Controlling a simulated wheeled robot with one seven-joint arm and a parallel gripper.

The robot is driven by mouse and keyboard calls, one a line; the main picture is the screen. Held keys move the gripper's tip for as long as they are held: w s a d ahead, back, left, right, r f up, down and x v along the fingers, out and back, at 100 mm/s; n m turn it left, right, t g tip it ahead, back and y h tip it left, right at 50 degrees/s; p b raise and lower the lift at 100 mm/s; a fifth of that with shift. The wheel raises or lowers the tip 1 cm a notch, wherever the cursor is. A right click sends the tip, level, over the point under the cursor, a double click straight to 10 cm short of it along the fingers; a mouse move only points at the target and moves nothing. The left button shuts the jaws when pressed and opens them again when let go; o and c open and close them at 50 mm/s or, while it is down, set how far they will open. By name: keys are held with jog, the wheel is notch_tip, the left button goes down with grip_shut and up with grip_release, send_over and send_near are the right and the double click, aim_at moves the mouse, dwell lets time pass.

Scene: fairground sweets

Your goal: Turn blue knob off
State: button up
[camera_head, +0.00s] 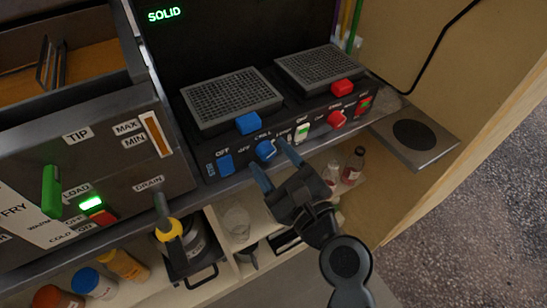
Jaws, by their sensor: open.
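The blue knob (265,151) sits on the front panel of the black machine, right of a blue rocker switch (225,164) labelled OFF. Small labels, one reading OFF, are around the knob. My gripper (273,162) is open, with its two bluish fingertips just in front of and below the blue knob. One fingertip is left of the knob's lower edge and the other is to its right. I cannot tell whether they touch it. The knob's exact pointing direction is too small to read.
A blue block (248,123) and a red block (343,87) jut out above. Bottles (353,165) are on the shelf below.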

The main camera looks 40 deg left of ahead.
jog(key=shift+a, duration=0.15)
jog(key=shift+c, duration=0.3)
jog(key=c, duration=1)
jog(key=shift+o, duration=0.2)
